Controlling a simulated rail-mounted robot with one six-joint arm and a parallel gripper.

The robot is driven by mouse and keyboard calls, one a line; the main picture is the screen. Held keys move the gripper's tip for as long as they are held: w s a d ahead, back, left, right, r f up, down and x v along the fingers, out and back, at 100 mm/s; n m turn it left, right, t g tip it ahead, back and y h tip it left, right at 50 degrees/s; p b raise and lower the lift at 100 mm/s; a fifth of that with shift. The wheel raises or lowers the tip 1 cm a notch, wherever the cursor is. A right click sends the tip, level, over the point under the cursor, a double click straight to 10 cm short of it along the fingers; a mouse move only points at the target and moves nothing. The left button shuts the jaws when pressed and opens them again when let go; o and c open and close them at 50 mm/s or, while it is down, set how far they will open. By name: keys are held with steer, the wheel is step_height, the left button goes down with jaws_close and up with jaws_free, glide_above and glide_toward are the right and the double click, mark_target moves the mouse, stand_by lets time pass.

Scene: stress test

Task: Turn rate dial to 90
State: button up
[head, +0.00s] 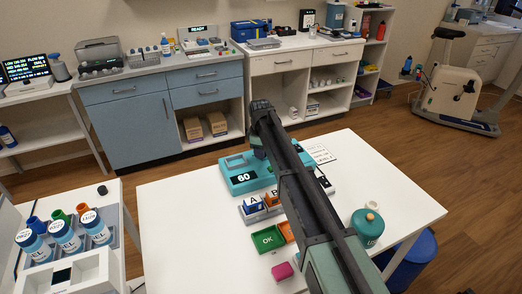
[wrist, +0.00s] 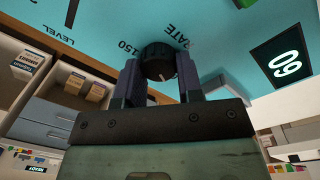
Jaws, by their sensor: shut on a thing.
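The rate dial (wrist: 158,62) is a dark round knob with a light pointer mark on a teal panel. In the wrist view the word RATE and the number 150 are printed beside it. My gripper (wrist: 158,70) is shut on the dial, one finger on each side. The device (head: 238,180) is a teal box on the white table in the head view. My arm hides the dial and part of the box in the head view.
On the white table (head: 165,215) lie a green OK tray (head: 268,239), a pink block (head: 282,271), a teal round bottle (head: 367,228), blocks lettered A and B and a paper sheet (head: 318,152). Labelled bottles (head: 66,236) stand at left. The table's left front is clear.

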steer(key=m, duration=0.4)
steer(key=shift+w+m, duration=0.1)
steer(key=shift+m, duration=1.8)
steer(key=o, duration=0.9)
steer(key=r+p, duration=1)
steer(key=shift+a+r+p, duration=0.2)
steer(key=shift+r+p, duration=0.15)
steer(key=shift+p, duration=0.05)
